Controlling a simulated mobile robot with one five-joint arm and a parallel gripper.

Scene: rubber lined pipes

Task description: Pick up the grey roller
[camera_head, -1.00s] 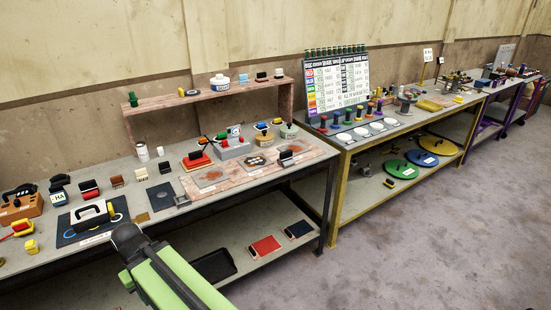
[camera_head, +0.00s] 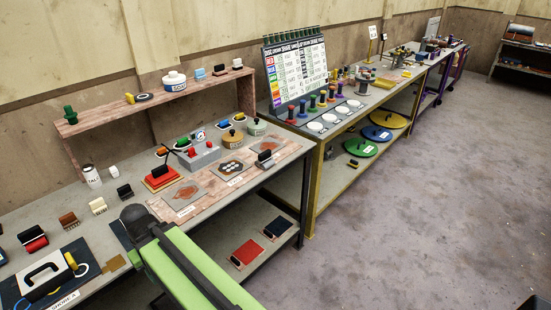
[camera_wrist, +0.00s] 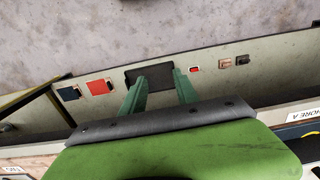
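I cannot pick out a grey roller with certainty in either view. Small roller-like pieces stand on the near bench in the head view: a black one (camera_head: 124,191), a cream one (camera_head: 97,206), a brown one (camera_head: 68,220) and a black-and-red one (camera_head: 33,239). A dark tray (camera_wrist: 150,68) lies beyond the fingertips. My gripper is outside the head view; only my green arm shows.
A raised shelf (camera_head: 160,103) runs along the wall behind the near bench. A red plate (camera_head: 247,252) and a dark blue plate (camera_head: 277,228) lie on the lower shelf (camera_head: 262,215). A yellow-framed table (camera_head: 318,165) stands farther along. The floor (camera_head: 400,220) at right is clear.

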